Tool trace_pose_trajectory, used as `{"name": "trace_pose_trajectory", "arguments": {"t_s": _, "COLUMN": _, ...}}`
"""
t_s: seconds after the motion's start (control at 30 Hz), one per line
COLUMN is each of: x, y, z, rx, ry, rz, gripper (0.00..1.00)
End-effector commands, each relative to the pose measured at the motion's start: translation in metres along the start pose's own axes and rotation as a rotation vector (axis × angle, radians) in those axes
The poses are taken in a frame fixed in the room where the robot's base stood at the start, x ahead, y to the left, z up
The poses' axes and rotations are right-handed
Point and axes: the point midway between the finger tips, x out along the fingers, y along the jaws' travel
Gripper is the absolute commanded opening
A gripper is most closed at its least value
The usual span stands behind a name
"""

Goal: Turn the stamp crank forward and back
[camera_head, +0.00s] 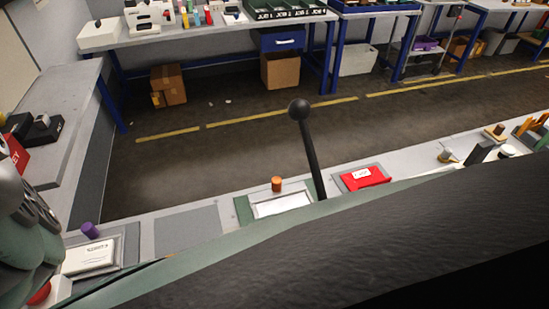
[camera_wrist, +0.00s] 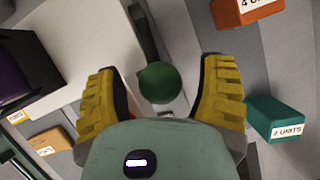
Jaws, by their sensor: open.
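In the wrist view, my gripper (camera_wrist: 160,70) is open, with a yellow ribbed finger on each side of a green ball knob (camera_wrist: 160,83). Gaps show between the knob and both fingers. A dark bar (camera_wrist: 144,35) runs up from behind the knob; this looks like the crank, but how they join is partly hidden. My gripper's palm covers the lower middle. In the head view, the fingers and the green knob cannot be made out; a black lever with a dark ball top (camera_head: 299,109) stands up from the near bench.
In the wrist view, an orange block (camera_wrist: 243,10) and a teal block (camera_wrist: 274,118) marked with units lie to the right. A white box-like body (camera_wrist: 85,40) stands left. In the head view, a red tray (camera_head: 363,180) and an orange cylinder (camera_head: 277,184) sit near the lever.

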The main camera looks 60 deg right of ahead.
Motion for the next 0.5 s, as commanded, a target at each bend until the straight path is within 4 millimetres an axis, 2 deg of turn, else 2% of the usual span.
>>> {"name": "trace_pose_trajectory", "arguments": {"t_s": 0.17, "x": 0.0002, "y": -0.0002, "z": 0.0006, "rx": -0.002, "ry": 0.0, "rz": 0.0, "gripper": 0.69}}
{"name": "trace_pose_trajectory", "arguments": {"t_s": 0.2, "x": 0.0003, "y": -0.0002, "z": 0.0006, "rx": -0.002, "ry": 0.0, "rz": 0.001, "gripper": 0.73}}
{"name": "trace_pose_trajectory", "arguments": {"t_s": 0.5, "x": 0.0001, "y": -0.0002, "z": 0.0004, "rx": -0.001, "ry": 0.0, "rz": 0.0, "gripper": 0.42}}
